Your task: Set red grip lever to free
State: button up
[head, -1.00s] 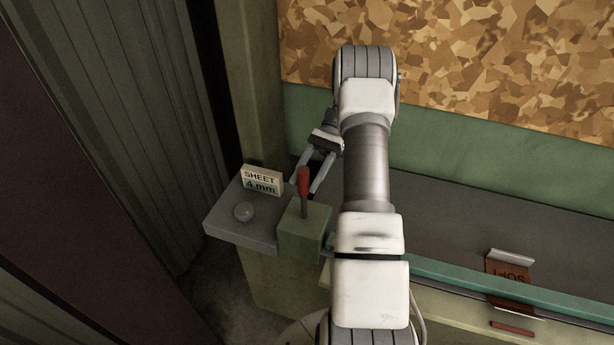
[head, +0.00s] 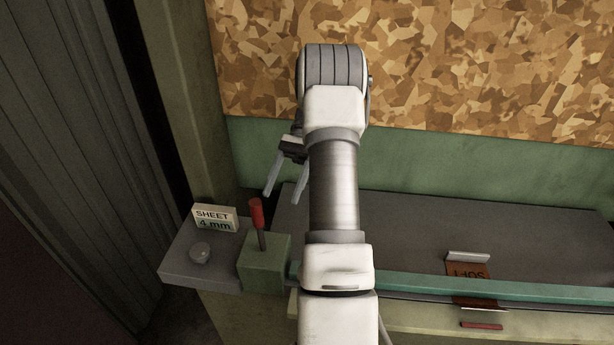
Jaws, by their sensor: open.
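The red grip lever (head: 257,215) stands nearly upright, leaning slightly left, on a green block (head: 264,262) at the left end of the bench. Its red handle sits on a thin dark rod. My gripper (head: 283,196) is open, its two fingers pointing down just above and to the right of the red handle in the picture. The fingers look apart from the handle, with nothing between them. My arm hides part of the gripper's wrist and the bench to the right of the block. No marking for the free position is visible.
A sign reading "SHEET 4 mm" (head: 215,219) and a round grey knob (head: 200,253) are left of the lever. A green bar (head: 450,289) runs right. A brown "SOFT" tag (head: 468,271) is at right. The grey bench top (head: 420,225) is otherwise mostly clear.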

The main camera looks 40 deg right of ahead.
jog(key=s+d+r+p, duration=0.1)
jog(key=s+d+r, duration=0.2)
jog(key=s, duration=0.1)
jog(key=shift+s+d+r, duration=0.15)
jog(key=shift+s+d, duration=0.05)
jog(key=shift+s, duration=0.1)
dwell(0.6)
